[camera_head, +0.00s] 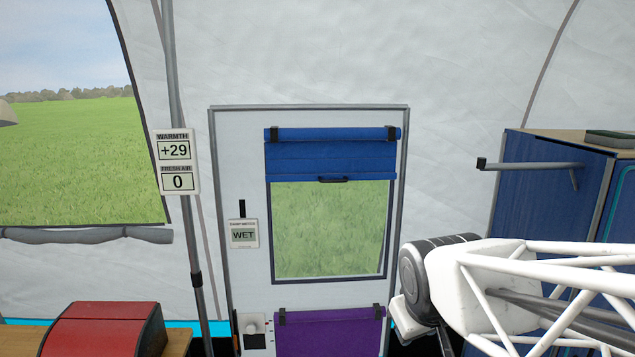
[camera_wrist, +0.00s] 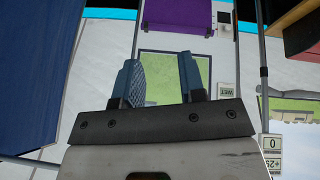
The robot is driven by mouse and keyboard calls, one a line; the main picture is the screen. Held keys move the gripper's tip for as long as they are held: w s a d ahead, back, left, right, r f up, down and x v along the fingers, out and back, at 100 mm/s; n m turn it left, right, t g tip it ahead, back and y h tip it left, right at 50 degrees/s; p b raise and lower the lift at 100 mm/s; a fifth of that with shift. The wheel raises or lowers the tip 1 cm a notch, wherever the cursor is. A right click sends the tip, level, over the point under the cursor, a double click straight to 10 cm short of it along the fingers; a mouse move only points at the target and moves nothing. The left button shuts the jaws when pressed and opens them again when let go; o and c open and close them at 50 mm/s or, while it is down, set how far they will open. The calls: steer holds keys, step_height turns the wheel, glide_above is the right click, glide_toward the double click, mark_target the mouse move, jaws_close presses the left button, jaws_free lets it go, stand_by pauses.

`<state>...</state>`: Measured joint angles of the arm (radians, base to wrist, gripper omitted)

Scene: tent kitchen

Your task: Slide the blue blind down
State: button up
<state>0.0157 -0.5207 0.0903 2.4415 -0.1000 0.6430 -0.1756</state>
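The blue blind (camera_head: 330,158) is rolled at the top of the door window and hangs over about its upper third. It has a dark handle (camera_head: 333,180) at its lower edge. Below it the window (camera_head: 330,230) is uncovered and shows grass. My gripper (camera_wrist: 157,65) is open in the wrist view, with its two fingers apart and nothing between them. The wrist picture is upside down; the window (camera_wrist: 172,67) shows beyond the fingers, apart from them. The blue blind is hidden behind my gripper there. My arm is at the lower right of the head view.
A purple blind (camera_head: 328,332) is below the window. A small panel (camera_head: 244,234) reading WET is left of the window, and a pole with a warmth and fresh air display (camera_head: 175,163) stands farther left. A blue cabinet (camera_head: 540,190) with a projecting bar (camera_head: 530,165) is at right.

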steer(key=w+r+n+t, duration=0.3)
steer(key=w+n+t, duration=0.1)
steer(key=w, duration=0.8)
steer(key=w+r+n+t, duration=0.3)
steer(key=w+n, duration=0.1)
steer(key=w, duration=0.8)
steer(key=n+t+y, duration=0.6)
steer(key=n+y, duration=0.3)
steer(key=n, duration=0.4)
glide_toward(334, 182)
steer(key=f+x, duration=0.1)
steer(key=x, duration=0.2)
steer(key=shift+s+a+r, duration=0.1)
steer(key=shift+r, duration=0.5)
steer(key=shift+x, duration=3.85)
steer(key=shift+f, duration=0.1)
jaws_close()
